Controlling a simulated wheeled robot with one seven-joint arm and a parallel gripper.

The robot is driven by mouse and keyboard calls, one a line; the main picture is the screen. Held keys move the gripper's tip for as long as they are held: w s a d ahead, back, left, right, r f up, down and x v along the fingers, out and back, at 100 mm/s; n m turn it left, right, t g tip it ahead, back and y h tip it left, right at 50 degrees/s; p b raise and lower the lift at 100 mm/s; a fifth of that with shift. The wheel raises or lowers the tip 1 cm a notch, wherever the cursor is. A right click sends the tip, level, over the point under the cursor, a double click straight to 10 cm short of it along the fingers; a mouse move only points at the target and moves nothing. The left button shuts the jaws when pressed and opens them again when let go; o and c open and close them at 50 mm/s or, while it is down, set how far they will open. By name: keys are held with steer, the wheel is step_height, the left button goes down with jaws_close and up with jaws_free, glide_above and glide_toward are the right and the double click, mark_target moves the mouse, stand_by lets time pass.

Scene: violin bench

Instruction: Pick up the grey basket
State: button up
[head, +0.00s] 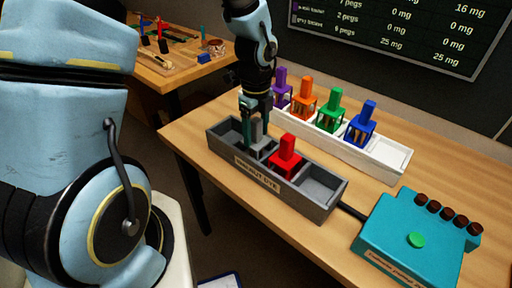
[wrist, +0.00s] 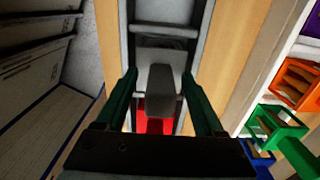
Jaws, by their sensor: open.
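The grey basket (head: 264,152) stands in a compartment of the long dark grey tray (head: 310,204), just left of the red basket (head: 286,158). My gripper (head: 254,136) points down over the grey basket and partly hides it. In the wrist view my gripper (wrist: 160,76) is open, with one green finger on each side of the grey handle (wrist: 164,92). Gaps show between the handle and both fingers. The grey basket's lower body is mostly hidden. Red from the red basket (wrist: 157,124) shows beneath the handle.
A white rack (head: 392,156) behind the tray holds purple (head: 280,88), orange (head: 304,100), green (head: 331,112) and blue (head: 361,126) baskets. A teal box (head: 400,235) with a green button stands at right. The tray's end compartments look empty. Another table (head: 180,75) holds tools.

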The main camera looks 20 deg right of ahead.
jaws_close()
stand_by(0.4)
stand_by(0.9)
